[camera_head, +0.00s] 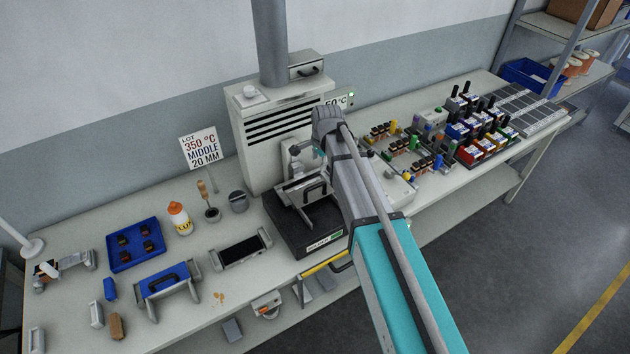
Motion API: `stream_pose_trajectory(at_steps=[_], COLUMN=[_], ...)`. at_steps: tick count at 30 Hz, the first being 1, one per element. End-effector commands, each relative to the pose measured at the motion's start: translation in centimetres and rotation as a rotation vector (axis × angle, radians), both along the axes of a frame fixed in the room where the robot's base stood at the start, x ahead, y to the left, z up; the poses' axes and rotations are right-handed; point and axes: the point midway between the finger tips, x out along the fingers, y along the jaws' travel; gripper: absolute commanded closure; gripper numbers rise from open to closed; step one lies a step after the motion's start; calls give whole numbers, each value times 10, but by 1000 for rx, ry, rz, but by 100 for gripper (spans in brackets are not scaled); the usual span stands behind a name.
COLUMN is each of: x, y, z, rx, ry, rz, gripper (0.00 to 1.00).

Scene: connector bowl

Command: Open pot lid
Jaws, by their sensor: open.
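The pot (303,240) is a dark box-shaped unit at the centre of the bench, with a small light label on its front. The lid looks seated, but my arm partly covers this area. My gripper (304,160) hangs just above and behind the handle, apart from it as far as I can see. It is open and empty; its fingertips are small and partly hidden by my own arm.
A vented extractor housing (277,130) stands close behind the pot. A blue handled fixture (166,281) lies farther left.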

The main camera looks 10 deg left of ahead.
Motion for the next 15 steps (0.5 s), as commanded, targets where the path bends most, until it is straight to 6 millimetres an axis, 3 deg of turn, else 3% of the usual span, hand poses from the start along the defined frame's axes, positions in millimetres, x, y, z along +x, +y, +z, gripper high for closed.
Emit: stream_pose_trajectory(at_steps=[15], x=[0], y=[0], z=[-5], rx=[0], ry=[0], rz=[1], gripper=[43])
